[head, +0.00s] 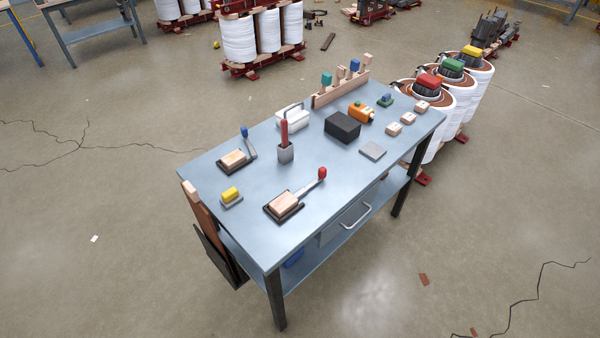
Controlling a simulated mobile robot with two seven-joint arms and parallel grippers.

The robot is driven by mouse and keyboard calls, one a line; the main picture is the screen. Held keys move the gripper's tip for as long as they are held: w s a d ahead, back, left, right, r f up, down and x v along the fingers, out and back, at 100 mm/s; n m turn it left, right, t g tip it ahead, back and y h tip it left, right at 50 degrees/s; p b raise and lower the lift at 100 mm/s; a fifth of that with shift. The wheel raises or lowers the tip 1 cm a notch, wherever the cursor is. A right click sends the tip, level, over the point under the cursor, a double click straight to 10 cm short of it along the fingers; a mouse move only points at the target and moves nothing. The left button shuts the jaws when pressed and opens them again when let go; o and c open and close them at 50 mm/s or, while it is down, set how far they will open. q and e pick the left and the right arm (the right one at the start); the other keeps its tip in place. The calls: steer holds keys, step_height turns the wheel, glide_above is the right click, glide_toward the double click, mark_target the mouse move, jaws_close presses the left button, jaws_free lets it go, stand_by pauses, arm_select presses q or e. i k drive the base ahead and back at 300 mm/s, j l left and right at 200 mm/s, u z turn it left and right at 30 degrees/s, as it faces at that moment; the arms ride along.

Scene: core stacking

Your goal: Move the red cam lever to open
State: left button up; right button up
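The red cam lever (312,184) is at the front of the blue-grey workbench (240,240). Its grey arm ends in a red knob and rises to the right from a dark base (270,210). A pale wooden block (284,203) sits in that base. A similar lever with a blue knob (245,132) stands farther back on the left, beside its own dark base with a wooden block (233,159). Neither of my grippers is in the head view.
Near the levers stand a red-handled tool (284,133) in a grey holder and a yellow block (230,194). A black box (342,127), an orange object (361,113) and small wooden blocks (394,129) lie farther right. Open floor (430,240) surrounds the bench front.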

mark_target(321, 172)
steer(key=i+l+u, duration=0.15)
steer(key=u, duration=0.25)
steer(key=i+l+u, duration=0.1)
steer(key=l+u, duration=0.45)
steer(key=u, duration=0.25)
steer(key=i+l+u, duration=0.1)
steer(key=l+u, duration=0.3)
steer(key=j, duration=0.15)
